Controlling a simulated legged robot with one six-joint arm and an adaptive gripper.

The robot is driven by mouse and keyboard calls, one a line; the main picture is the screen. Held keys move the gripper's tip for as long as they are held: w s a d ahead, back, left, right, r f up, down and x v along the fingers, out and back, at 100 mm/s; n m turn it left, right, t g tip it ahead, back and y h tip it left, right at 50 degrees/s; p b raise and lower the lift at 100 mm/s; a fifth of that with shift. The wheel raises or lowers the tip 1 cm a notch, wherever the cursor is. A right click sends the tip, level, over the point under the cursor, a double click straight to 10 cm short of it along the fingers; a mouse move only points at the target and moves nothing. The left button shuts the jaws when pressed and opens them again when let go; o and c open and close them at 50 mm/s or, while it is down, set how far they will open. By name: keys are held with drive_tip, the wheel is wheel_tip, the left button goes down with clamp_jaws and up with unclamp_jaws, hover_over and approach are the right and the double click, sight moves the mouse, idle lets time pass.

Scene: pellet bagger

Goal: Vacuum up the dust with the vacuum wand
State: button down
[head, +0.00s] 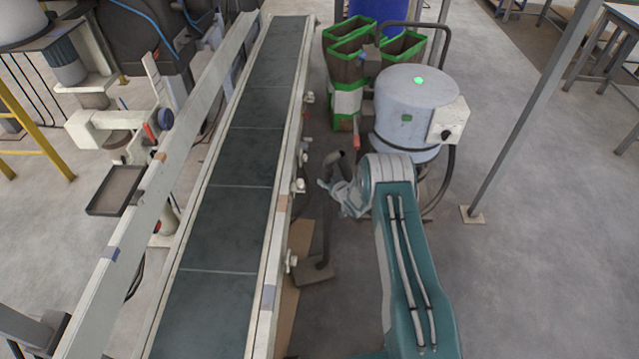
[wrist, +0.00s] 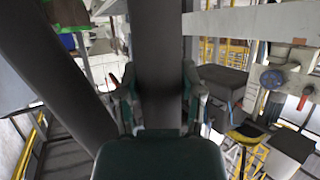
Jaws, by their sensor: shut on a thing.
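The vacuum wand (head: 326,225) is a dark tube standing roughly upright beside the conveyor, with a flat floor nozzle (head: 315,269) at its lower end, on or close to the floor. My gripper (head: 340,190) is shut around the wand's upper part. In the wrist view, both fingers of my gripper (wrist: 160,88) flank the dark wand tube (wrist: 157,45). The vacuum (head: 415,100) is a grey drum with a green light on its lid and a dark hose. A tan strip (head: 296,275) lies on the floor by the nozzle; I cannot tell whether it is dust.
The conveyor (head: 228,210) runs along the left, close to the wand. Brown and green bags (head: 347,75) stand behind the vacuum. A grey post (head: 535,95) stands on the right. The floor (head: 560,270) is open at the lower right.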

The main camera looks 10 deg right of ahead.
drive_tip(key=w+d+r, duration=0.1)
drive_tip(key=d, duration=0.8)
drive_tip(key=shift+w+d+r, duration=0.2)
drive_tip(key=shift+w+d, duration=0.15)
drive_tip(key=shift+d, duration=0.05)
